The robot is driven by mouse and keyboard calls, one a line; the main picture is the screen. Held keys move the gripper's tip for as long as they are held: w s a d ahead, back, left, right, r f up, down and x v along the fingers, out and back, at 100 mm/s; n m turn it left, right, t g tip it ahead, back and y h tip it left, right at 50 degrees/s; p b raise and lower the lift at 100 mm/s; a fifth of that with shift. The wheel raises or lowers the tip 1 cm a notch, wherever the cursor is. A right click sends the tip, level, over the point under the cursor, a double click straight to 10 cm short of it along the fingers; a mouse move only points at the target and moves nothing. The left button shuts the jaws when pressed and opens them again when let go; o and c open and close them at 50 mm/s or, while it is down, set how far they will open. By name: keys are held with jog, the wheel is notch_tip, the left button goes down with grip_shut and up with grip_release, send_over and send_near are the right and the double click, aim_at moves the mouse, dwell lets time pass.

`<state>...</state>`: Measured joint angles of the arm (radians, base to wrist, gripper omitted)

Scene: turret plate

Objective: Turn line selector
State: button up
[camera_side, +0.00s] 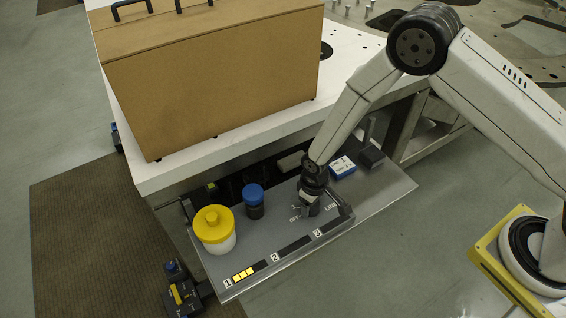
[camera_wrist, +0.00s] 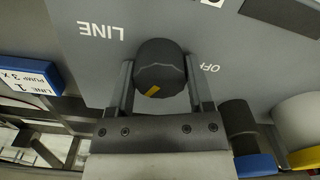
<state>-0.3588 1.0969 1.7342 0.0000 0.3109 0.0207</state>
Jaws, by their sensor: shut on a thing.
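The line selector is a dark round knob (camera_wrist: 160,65) with a yellow mark on its rim. In the wrist view the mark sits at the knob's lower edge, slightly left. The upside-down LINE label (camera_wrist: 101,31) is at its upper left and the OFF label (camera_wrist: 209,67) at its right. My gripper (camera_wrist: 160,88) has a finger on each side of the knob and is shut on it. In the side view my gripper (camera_side: 311,200) points down onto the grey panel (camera_side: 280,222), and the knob is mostly hidden.
A yellow-capped white button or jar (camera_side: 214,232) and a blue-topped black cylinder (camera_side: 254,203) stand left of my gripper. A blue-and-white tag (camera_side: 342,167) is to its right. Strip 1 (camera_side: 243,274) has lit yellow segments; strips 2 and 3 are dark. A large brown case (camera_side: 215,85) stands behind.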

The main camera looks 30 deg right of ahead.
jog(key=shift+m, duration=1.9)
jog(key=o, duration=1.3)
jog(key=shift+c, duration=0.2)
jog(key=shift+r, duration=0.1)
jog(key=shift+r, duration=3.85)
jog(key=shift+r, duration=0.1)
